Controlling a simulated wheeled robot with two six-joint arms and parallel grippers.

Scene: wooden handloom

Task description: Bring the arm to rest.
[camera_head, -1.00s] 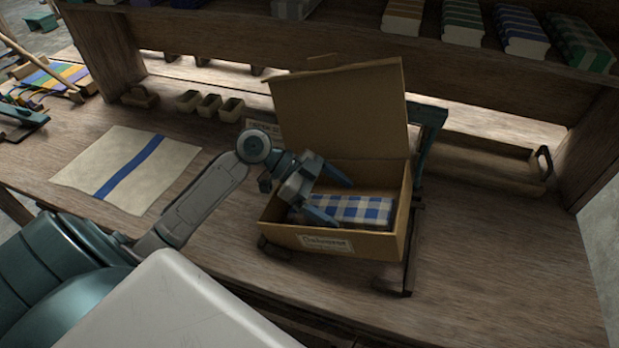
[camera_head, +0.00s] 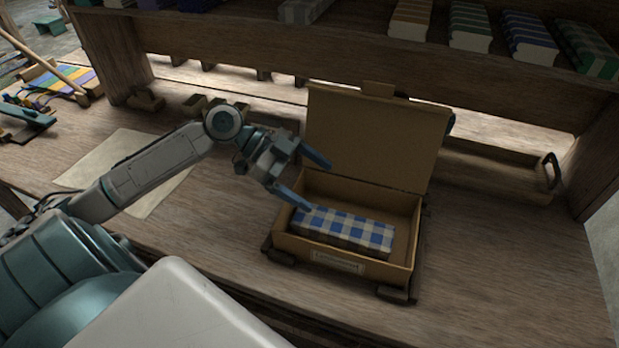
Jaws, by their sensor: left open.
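My left gripper (camera_head: 312,181) is open and empty. It hangs above the left edge of an open cardboard box (camera_head: 343,265), its fingers apart and clear of the cloth as far as I can tell. A folded blue and white checked cloth (camera_head: 345,229) lies inside the box. The box lid (camera_head: 372,138) stands raised at the back. My left arm reaches in from the left over the table. My right gripper is not in view.
A cream cloth (camera_head: 120,165) lies flat on the table (camera_head: 500,260) at left, partly behind my arm. A wooden tray (camera_head: 490,172) with a handle stands at the back right. Folded cloths (camera_head: 470,28) line the shelf above. The right front of the table is clear.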

